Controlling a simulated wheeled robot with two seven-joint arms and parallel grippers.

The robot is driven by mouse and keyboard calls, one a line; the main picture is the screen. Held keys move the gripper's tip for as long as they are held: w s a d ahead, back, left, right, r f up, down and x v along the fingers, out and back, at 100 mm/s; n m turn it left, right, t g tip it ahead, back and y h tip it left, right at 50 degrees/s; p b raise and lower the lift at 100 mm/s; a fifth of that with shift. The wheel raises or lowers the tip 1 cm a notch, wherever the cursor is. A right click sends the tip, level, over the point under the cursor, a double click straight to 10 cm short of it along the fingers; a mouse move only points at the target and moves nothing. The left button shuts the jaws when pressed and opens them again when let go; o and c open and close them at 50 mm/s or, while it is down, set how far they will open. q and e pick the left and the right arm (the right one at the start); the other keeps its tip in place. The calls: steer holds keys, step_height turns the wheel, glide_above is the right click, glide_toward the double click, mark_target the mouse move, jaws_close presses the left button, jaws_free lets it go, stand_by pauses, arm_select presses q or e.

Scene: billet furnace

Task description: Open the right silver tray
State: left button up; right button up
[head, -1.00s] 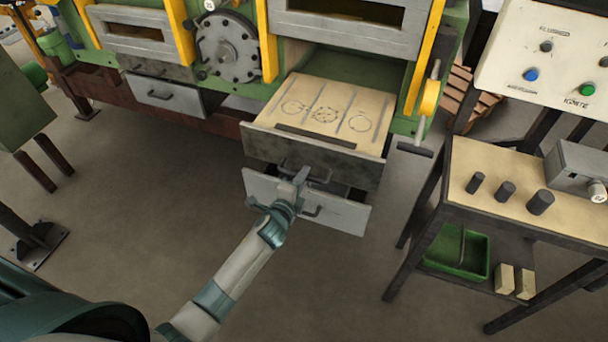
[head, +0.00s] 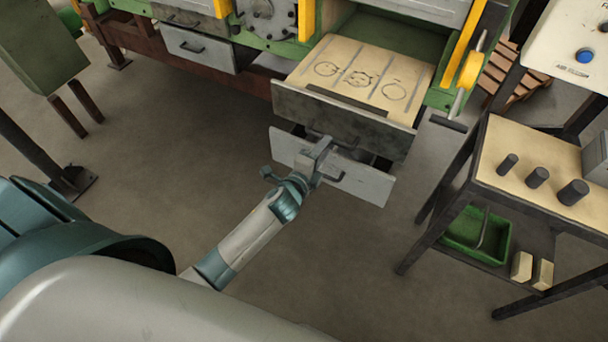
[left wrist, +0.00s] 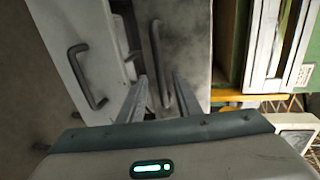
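The right silver tray (head: 360,182) is below the wooden-topped dark drawer and stands partly pulled out, with a dark gap behind its front panel. Its dark bar handle (head: 330,178) is partly hidden by my left gripper (head: 320,150). In the left wrist view the silver tray's front (left wrist: 75,30) and its handle (left wrist: 80,78) lie left of the fingers. My left gripper also shows there, its two fingers (left wrist: 160,95) apart. The dark drawer's handle (left wrist: 158,60) appears between them in the picture; contact cannot be told. My right gripper is out of view.
The dark drawer (head: 330,118) with a marked wooden top (head: 370,65) juts out above the tray. A bench (head: 510,200) with dark cylinders stands to the right, a green bin (head: 465,240) on its lower shelf. Another silver tray (head: 195,48) is far left. The floor in front is clear.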

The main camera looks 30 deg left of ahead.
arm_select(q)
steer(key=b+v, duration=0.2)
steer(key=v, duration=1)
steer(key=shift+s, duration=0.25)
steer(key=s+a+f+n+g+b, duration=0.15)
steer(key=s+f, duration=0.25)
steer(key=f, duration=0.8)
steer(key=s+f+n+g, duration=0.3)
steer(key=s+f, duration=0.1)
steer(key=f, duration=0.8)
steer(key=s+a+f+n+g, duration=0.1)
steer(key=s+f+n+g, duration=0.25)
steer(key=f, duration=0.85)
steer(key=s+f+n+g, duration=0.2)
steer(key=s+f, duration=0.5)
steer(key=s, duration=0.4)
steer(key=s+f+n+g, duration=0.2)
steer(key=s+f, duration=0.4)
steer(key=s, duration=0.4)
steer(key=s+f+n+g+b, duration=0.1)
steer(key=s+f+n+g, duration=0.1)
steer(key=s+f+n, duration=0.2)
steer(key=s+f, duration=0.3)
steer(key=s, duration=0.4)
steer(key=shift+s+a+f+g+y, duration=0.15)
steer(key=shift+s+f+g+y, duration=0.15)
steer(key=shift+s, duration=0.1)
